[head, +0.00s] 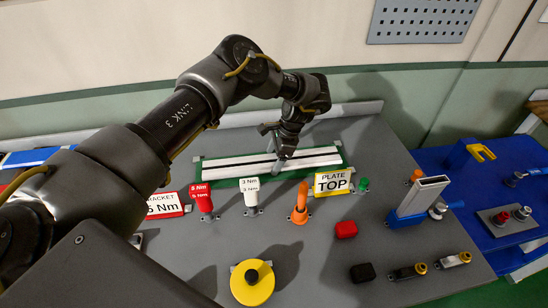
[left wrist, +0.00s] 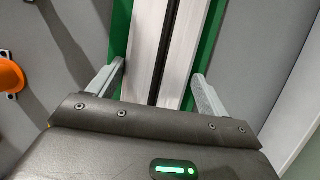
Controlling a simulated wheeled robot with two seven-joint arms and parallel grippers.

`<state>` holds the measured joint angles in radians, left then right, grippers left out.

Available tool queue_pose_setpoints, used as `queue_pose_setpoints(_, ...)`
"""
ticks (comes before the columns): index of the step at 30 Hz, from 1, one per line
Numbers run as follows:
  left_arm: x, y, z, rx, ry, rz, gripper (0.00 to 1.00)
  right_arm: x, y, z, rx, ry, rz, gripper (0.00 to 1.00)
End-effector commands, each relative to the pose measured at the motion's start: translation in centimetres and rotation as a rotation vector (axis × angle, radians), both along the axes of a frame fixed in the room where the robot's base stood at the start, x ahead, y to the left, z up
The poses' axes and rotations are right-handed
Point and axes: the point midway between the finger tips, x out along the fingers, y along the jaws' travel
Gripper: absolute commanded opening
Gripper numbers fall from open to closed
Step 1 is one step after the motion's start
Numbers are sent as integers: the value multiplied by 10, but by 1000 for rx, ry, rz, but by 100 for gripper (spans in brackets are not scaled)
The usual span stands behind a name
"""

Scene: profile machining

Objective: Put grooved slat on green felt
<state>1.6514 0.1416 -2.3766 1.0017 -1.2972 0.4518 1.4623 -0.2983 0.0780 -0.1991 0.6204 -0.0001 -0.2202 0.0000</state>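The grooved slat (head: 232,172) is long and silver-white with a dark groove along its length. It lies on the green felt (head: 203,184) at the back of the grey bench, with green showing along its edges. My left gripper (head: 281,153) is over the slat, right of its middle, pointing down. In the left wrist view the slat (left wrist: 145,45) runs between the two spread fingers of the gripper (left wrist: 158,72), with green felt (left wrist: 207,45) beside it. The fingers look apart from the slat. My right gripper is not in view.
A yellow disc (head: 252,282) lies nearer. A metal profile (head: 422,197) stands in a blue fixture at right.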

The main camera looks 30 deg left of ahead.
Motion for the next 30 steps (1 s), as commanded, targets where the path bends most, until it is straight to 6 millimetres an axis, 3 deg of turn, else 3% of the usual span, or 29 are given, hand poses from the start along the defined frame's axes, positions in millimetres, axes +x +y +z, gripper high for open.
queue_pose_setpoints(17, -6, -5, -4, -8, 23, -7, 94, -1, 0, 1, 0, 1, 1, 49)
queue_pose_setpoints(20, -6, -5, 7, -7, 20, -8, 94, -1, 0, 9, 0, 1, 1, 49)
queue_pose_setpoints(23, 0, -8, 17, -7, 13, -6, 94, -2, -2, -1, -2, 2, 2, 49)
queue_pose_setpoints(30, 12, -22, 70, -3, 6, -2, 94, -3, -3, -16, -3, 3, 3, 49)
